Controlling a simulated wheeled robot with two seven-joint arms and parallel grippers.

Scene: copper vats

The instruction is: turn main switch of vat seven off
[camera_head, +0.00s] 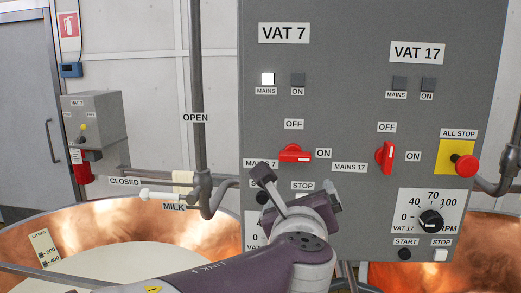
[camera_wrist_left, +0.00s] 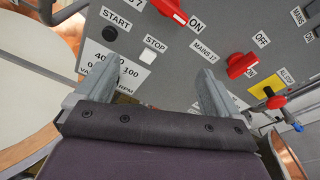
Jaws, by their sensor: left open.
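In the left wrist view this red switch (camera_wrist_left: 171,10) is at the top edge, partly cut off. My left gripper (camera_head: 296,181) is open and empty, just below the switch in the head view, and covers part of the vat 7 controls. In the left wrist view its two fingers (camera_wrist_left: 158,78) stand apart with nothing between them. The white MAINS lamp (camera_head: 268,79) of vat 7 looks lit. My right gripper is not in view.
The red switch of vat 17 (camera_head: 386,157) stands upright toward OFF, to the right. A red ALL STOP button (camera_head: 466,166) on a yellow plate and a black dial (camera_head: 431,219) are further right. A pipe (camera_head: 197,90) runs left of the panel, above a copper vat (camera_head: 215,245).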

